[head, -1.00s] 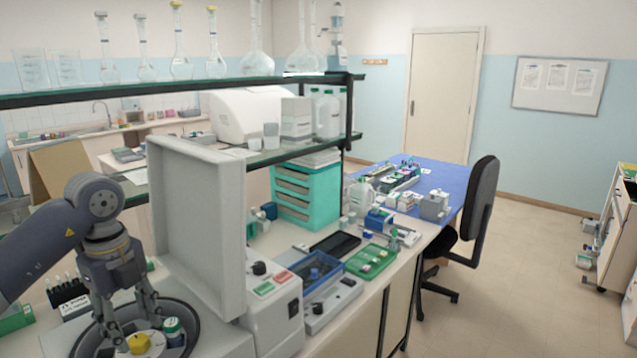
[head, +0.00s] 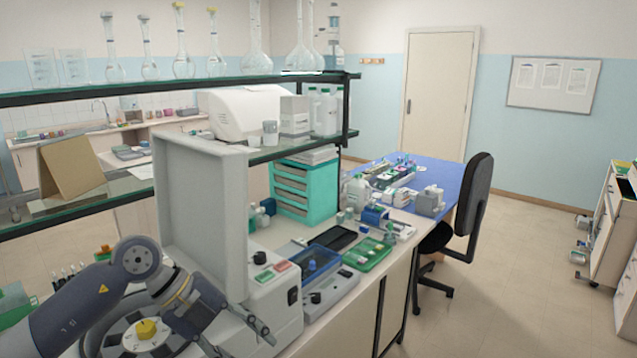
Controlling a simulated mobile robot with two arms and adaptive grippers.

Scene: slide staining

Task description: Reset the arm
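My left gripper (head: 242,342) is at the lower left in the head view, tilted toward the lower right. Its two fingers are spread apart, with nothing visible between them. It is over the front right rim of an open-lidded centrifuge (head: 208,205). The rotor (head: 112,342) with a yellow knob (head: 146,328) shows behind and left of the gripper. My arm and gripper hide part of the bowl. My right gripper is not in view.
The centrifuge's raised lid stands close behind the gripper. A glass shelf (head: 300,148) with bottles overhangs the bench.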

